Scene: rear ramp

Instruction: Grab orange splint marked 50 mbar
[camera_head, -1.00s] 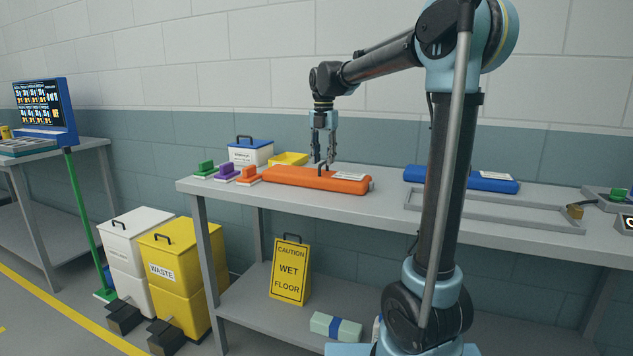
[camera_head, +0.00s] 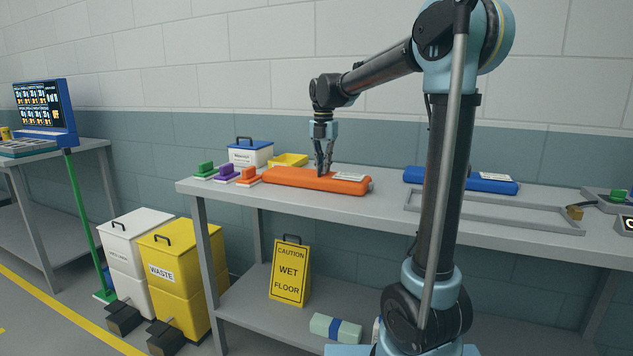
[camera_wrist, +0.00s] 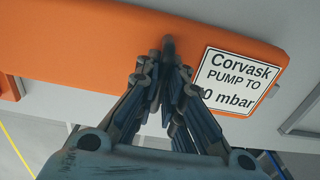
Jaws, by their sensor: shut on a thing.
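The orange splint (camera_head: 290,178) lies flat on the grey workbench (camera_head: 390,205), with a white label on its right part. In the wrist view the splint (camera_wrist: 90,45) fills the upper left, and its label (camera_wrist: 236,80) reads "Corvask PUMP TO", then "0 mbar" with the first part of the number hidden by my finger. My gripper (camera_head: 322,174) points straight down at the middle of the splint. Its fingers (camera_wrist: 168,50) are shut on the splint's dark handle, which they mostly hide. The splint still rests on the bench.
A blue splint (camera_head: 490,182) lies to the right, behind a grey frame (camera_head: 500,224). Green, purple and orange blocks (camera_head: 227,173) sit left of the splint. A white box with a blue lid (camera_head: 250,153) and a yellow tray (camera_head: 289,160) stand behind.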

